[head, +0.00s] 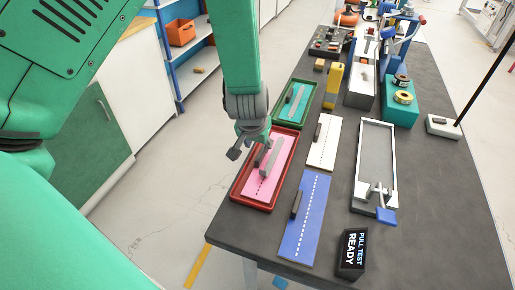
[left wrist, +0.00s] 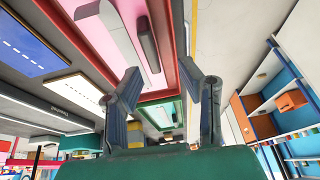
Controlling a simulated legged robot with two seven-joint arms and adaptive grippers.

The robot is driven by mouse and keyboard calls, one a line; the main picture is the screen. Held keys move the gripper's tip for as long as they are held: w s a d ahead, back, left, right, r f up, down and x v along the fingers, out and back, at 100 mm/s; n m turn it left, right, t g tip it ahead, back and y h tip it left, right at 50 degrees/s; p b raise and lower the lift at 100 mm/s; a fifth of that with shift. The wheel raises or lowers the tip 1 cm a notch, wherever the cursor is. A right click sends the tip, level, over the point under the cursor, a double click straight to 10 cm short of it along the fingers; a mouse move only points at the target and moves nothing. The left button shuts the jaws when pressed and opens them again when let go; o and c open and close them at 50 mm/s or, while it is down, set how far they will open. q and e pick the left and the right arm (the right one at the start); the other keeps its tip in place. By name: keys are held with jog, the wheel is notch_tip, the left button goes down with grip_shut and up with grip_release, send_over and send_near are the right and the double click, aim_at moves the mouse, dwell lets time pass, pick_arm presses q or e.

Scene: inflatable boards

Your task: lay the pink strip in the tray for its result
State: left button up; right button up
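The pink strip (head: 258,183) lies in the red tray (head: 237,194) at the table's left edge, with a grey bar-shaped handle (head: 268,160) standing on it. In the left wrist view the pink strip (left wrist: 102,35) and the red tray's rim (left wrist: 186,72) show from close by. My left gripper (head: 252,152) is over the far left part of the red tray. Its two fingers (left wrist: 170,85) are spread apart with nothing held between them. The arm and fingers cover part of the tray's far end. My right gripper is in neither view.
A green tray (head: 281,112) with a teal strip is just beyond. White (head: 325,150) and blue (head: 308,225) strips lie to the right. A metal clamp rig (head: 376,150) and a black "PULL TEST READY" display (head: 352,252) stand further right. Bare table (head: 430,220) lies beyond them.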

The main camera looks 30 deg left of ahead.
pick_arm(q)
jog(key=a+v, duration=0.1)
jog(key=v, duration=0.6)
jog(key=shift+d+p, duration=0.3)
jog(key=shift+d, duration=0.15)
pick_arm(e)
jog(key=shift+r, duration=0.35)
